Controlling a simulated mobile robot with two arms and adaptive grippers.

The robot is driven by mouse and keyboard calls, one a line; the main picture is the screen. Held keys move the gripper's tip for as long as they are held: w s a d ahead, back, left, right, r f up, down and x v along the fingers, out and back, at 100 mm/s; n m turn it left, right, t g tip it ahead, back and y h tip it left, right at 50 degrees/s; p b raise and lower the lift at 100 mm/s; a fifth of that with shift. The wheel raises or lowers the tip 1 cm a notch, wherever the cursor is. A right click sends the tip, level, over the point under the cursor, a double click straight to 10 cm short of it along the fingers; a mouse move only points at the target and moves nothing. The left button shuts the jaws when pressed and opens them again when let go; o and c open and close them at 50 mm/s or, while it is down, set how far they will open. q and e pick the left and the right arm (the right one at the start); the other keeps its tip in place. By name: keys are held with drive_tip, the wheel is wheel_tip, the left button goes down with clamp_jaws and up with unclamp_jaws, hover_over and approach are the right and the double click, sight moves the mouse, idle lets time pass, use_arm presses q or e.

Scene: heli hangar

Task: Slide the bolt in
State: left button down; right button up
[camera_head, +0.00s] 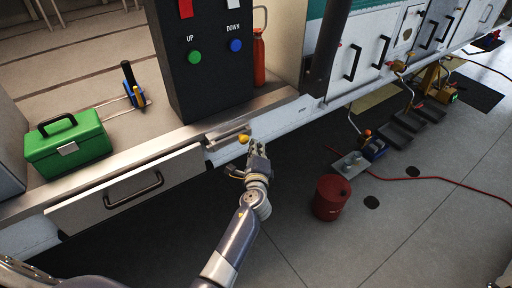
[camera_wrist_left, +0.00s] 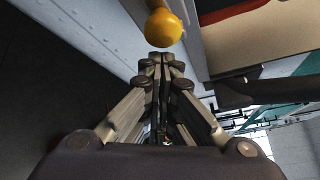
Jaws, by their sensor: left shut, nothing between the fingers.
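The bolt shows a yellow ball knob (camera_head: 244,139) on the front edge of the bench, beside a metal slide bracket (camera_head: 226,133). In the left wrist view the yellow knob (camera_wrist_left: 163,28) is large, just beyond and above the fingertips. My left gripper (camera_head: 254,146) is just below and right of the knob. In the left wrist view its fingers (camera_wrist_left: 160,62) are closed together with nothing between them. A small gap seems to separate the tips from the knob; contact cannot be told for sure. How far the bolt is slid is unclear. My right gripper is not in view.
A drawer front with a black handle (camera_head: 133,190) stands left of the bolt. A green toolbox (camera_head: 68,146) is on the bench, and a black control box (camera_head: 205,75) rises behind the bolt. A red drum (camera_head: 330,197) stands on the floor at right; the floor before it is open.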

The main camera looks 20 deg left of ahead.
sight(232, 142)
use_arm(q)
drive_tip(key=s+a+p, duration=0.1)
drive_tip(key=s+a, duration=0.3)
drive_tip(key=shift+s, duration=0.4)
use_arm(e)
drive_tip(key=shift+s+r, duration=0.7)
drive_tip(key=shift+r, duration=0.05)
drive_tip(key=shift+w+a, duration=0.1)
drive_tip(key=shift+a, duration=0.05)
